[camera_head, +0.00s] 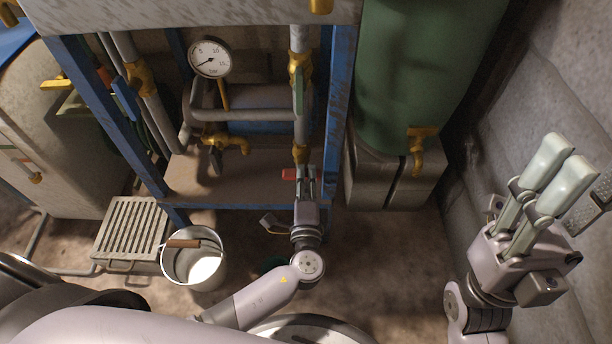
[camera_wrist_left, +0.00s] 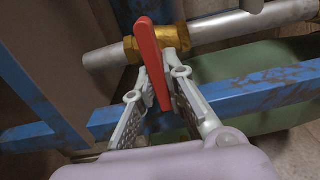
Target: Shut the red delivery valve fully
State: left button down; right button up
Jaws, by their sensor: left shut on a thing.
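The red delivery valve handle (camera_head: 289,174) sits at the lower end of the upright pipe on the still's frame, just below a brass fitting (camera_head: 300,153). In the left wrist view the red lever (camera_wrist_left: 149,62) stands out from its brass body (camera_wrist_left: 172,40) and lies roughly crosswise to the grey pipe (camera_wrist_left: 220,28). My left gripper (camera_head: 306,178) is shut on the red lever, with a finger on each side of it in the wrist view (camera_wrist_left: 157,100). My right gripper (camera_head: 575,180) is raised at the right, open and empty, away from the valve.
A blue frame post (camera_head: 337,110) stands close right of the valve. A green-handled valve (camera_head: 299,90) is above it on the same pipe. A pressure gauge (camera_head: 210,58), a metal bucket (camera_head: 178,270) and a green tank (camera_head: 410,70) are nearby. The floor right of my left arm is clear.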

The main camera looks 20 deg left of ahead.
pick_arm(q)
jog(key=c, duration=1.7)
grip_release()
jog(key=shift+o, duration=0.2)
jog(key=v, duration=1.2)
